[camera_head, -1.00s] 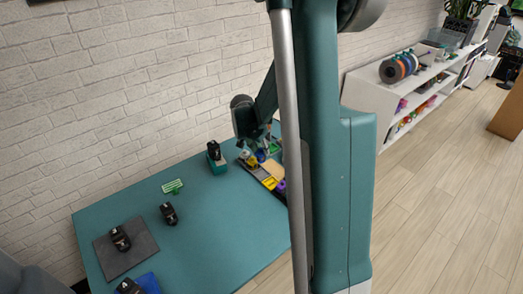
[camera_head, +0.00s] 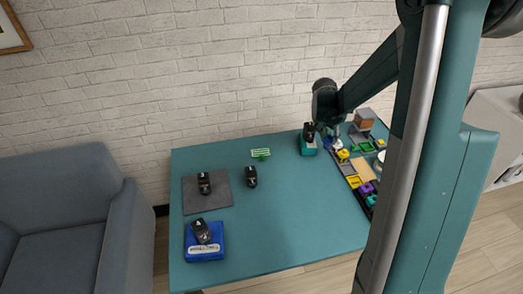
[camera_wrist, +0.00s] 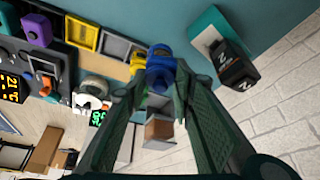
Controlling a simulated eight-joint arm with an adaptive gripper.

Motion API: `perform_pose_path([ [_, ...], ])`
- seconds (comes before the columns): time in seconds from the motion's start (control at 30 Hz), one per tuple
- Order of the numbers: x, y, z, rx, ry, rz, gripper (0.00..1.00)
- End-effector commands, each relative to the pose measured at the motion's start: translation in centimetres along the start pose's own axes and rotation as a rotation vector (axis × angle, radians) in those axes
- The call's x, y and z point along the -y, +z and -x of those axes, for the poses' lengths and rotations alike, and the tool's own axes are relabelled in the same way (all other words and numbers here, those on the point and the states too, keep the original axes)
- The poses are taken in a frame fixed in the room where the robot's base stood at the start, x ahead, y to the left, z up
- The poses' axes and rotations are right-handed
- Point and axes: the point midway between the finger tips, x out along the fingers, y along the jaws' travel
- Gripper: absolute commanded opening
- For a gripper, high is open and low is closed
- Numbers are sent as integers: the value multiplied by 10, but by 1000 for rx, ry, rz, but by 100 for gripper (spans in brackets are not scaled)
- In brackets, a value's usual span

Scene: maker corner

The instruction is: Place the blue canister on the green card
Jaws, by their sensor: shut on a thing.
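The blue canister (camera_wrist: 160,66) is between the fingertips of my gripper (camera_wrist: 160,80) in the wrist view, and the jaws are shut on it. In the head view my gripper (camera_head: 328,132) is at the table's back right, beside the organizer, with a small bit of the blue canister (camera_head: 328,143) showing below it. A small green piece with pale stripes (camera_head: 260,153), which looks like the green card, lies near the table's back edge, left of my gripper. It does not show in the wrist view.
A teal block with a black device (camera_head: 308,143) stands just left of my gripper. The organizer (camera_head: 348,169) holds yellow, purple and other pieces. Black devices stand on the table (camera_head: 251,177), a grey mat (camera_head: 222,187) and a blue box (camera_head: 205,253). The table's middle (camera_head: 290,215) is clear.

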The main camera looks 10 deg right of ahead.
Motion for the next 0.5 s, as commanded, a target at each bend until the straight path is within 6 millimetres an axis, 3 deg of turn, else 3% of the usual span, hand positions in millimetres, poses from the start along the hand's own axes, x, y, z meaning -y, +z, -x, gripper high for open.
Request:
perform_pose_path([
  [0.1, 35, 18, 8, 0, -25, 58, 12],
  [0.5, 135, 86, 37, 0, -101, 245, 12],
])
